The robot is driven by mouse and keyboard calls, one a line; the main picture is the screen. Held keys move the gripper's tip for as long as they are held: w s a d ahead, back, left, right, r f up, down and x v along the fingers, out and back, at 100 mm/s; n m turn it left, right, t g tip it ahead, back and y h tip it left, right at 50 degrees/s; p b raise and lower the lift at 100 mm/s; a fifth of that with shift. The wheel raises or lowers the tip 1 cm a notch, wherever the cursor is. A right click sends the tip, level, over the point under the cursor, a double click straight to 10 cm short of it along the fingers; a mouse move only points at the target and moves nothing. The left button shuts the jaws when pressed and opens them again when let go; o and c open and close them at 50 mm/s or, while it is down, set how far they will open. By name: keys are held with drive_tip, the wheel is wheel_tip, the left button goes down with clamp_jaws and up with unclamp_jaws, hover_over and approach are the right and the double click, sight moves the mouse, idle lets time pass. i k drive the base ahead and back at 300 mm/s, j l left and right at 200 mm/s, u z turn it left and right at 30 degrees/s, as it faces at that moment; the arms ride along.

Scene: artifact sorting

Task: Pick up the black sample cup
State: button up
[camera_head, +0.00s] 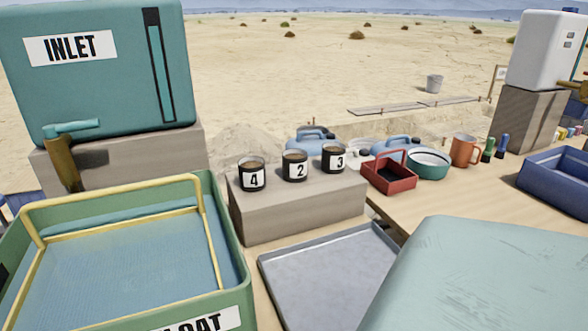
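Three black sample cups with white number labels stand upright in a row on a grey-brown block (300,208). The cup marked 4 (251,175) is at the left, the cup marked 2 (295,166) is in the middle, and the cup marked 3 (333,158) is at the right. All three look dark with brownish contents near the rim. They stand apart from each other. My gripper is not in view.
A green tub (228,240) with a yellow handle stands front left, below the teal INLET tank (90,90). A grey tray (310,285), partly hidden, lies before the block. A red basket (390,178), green bowl (428,165) and orange mug (465,150) stand right.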

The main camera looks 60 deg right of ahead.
sight(295, 160)
drive_tip(key=k+l+z, duration=0.1)
drive_tip(key=k+l, duration=0.5)
drive_tip(key=j+z, duration=0.35)
drive_tip(key=j, duration=0.6)
drive_tip(key=i+z, duration=0.1)
drive_tip(key=z, duration=1.15)
drive_tip(key=i+j, duration=0.3)
drive_tip(key=j, duration=0.2)
